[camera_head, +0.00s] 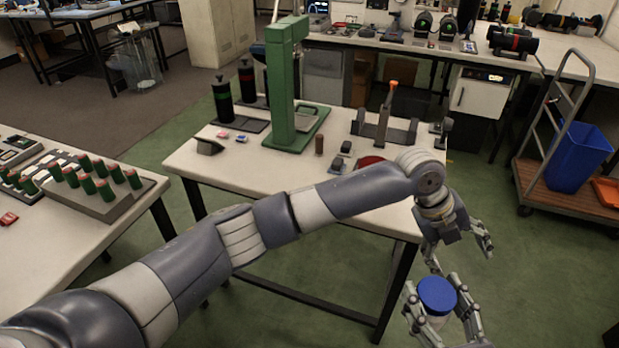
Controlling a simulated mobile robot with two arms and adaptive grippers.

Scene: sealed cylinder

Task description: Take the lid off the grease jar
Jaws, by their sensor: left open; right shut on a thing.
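The grease jar (433,321) has a pale body and a blue lid (436,295) on its top. It is at the lower right in the head view, held in the air in front of the table, over the green floor. My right gripper (440,312) is shut on the jar, with fingers on both sides of it; they hide part of the body. My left gripper (458,262) is open above the lid, its fingers spread and apart from it. The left arm reaches across the picture from the lower left.
The white table (235,172) carries a green press (289,90), black bottles (222,98) and small tools. A left table (100,250) holds a rack of green-and-red cylinders (95,185). A cart (550,175) with a blue bin (578,157) stands right. Floor around the jar is clear.

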